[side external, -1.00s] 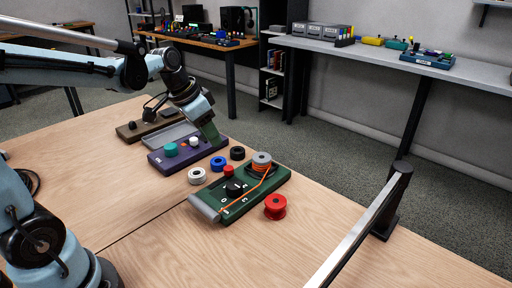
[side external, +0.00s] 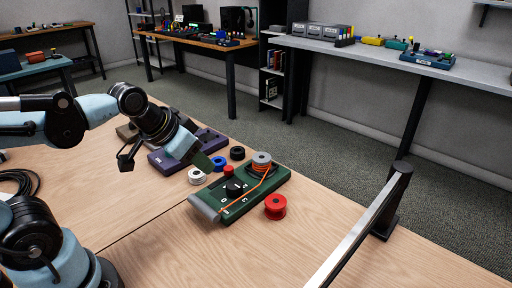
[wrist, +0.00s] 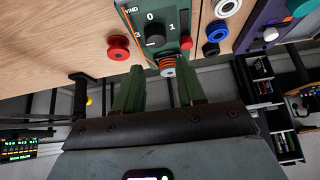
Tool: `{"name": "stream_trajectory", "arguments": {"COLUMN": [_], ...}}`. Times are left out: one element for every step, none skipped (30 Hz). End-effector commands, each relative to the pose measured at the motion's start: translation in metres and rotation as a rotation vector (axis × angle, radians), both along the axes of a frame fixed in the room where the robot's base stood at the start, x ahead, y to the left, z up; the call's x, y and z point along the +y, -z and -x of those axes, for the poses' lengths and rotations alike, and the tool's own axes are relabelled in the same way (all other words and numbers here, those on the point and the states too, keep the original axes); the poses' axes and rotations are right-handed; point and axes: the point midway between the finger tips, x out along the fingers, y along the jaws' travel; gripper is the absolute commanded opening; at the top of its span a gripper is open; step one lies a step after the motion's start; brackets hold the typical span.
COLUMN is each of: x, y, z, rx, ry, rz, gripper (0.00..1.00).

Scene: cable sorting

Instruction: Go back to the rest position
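My gripper (side external: 203,162) is raised above the table, in front of the purple board, and tilted down to the right. In the wrist view its two green fingers (wrist: 160,90) stand apart with nothing held between them. The green board (side external: 240,197) lies on the table to the right of my gripper, with a black dial (side external: 234,187), a red button and a grey spool (side external: 262,159). An orange cable (side external: 252,190) runs across the board from that spool. The purple board (side external: 160,161) is partly hidden behind my gripper.
A red spool (side external: 275,206) stands beside the green board. White (side external: 197,176), blue (side external: 218,163) and black (side external: 237,153) spools stand between the boards. A metal bar on a black post (side external: 385,218) rises at the right. The table front is clear.

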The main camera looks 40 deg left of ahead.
Motion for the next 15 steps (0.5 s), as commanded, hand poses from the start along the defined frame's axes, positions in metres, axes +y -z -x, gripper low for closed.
{"name": "stream_trajectory", "arguments": {"x": [-0.0035,-0.0047,-0.0059,-0.0067,-0.0074,-0.0079,-0.0082,-0.0084,-0.0084,-0.0084,-0.0083,-0.0083,-0.0082,-0.0082,-0.0082], "y": [0.0029,0.0042,0.0054,0.0062,0.0069,0.0076,0.0079,0.008,0.008,0.008,0.0079,0.0079,0.0078,0.0077,0.0079], "z": [0.0054,0.0074,0.0095,0.0105,0.0116,0.0125,0.0129,0.013,0.013,0.013,0.013,0.0129,0.0129,0.0128,0.0129], "rx": [-0.013,-0.021,-0.03,-0.034,-0.038,-0.041,-0.043,-0.045,-0.045,-0.046,-0.046,-0.045,-0.045,-0.045,-0.045], "ry": [-0.006,-0.011,-0.017,-0.021,-0.024,-0.026,-0.027,-0.029,-0.029,-0.03,-0.03,-0.03,-0.03,-0.03,-0.029], "rz": [0.004,0.007,0.009,0.012,0.013,0.015,0.016,0.017,0.017,0.017,0.017,0.016,0.016,0.016,0.016], "gripper": [0.4,0.4,0.4,0.4,0.4,0.4,0.4,0.4,0.4,0.4,0.4,0.4,0.4,0.4,0.4]}}
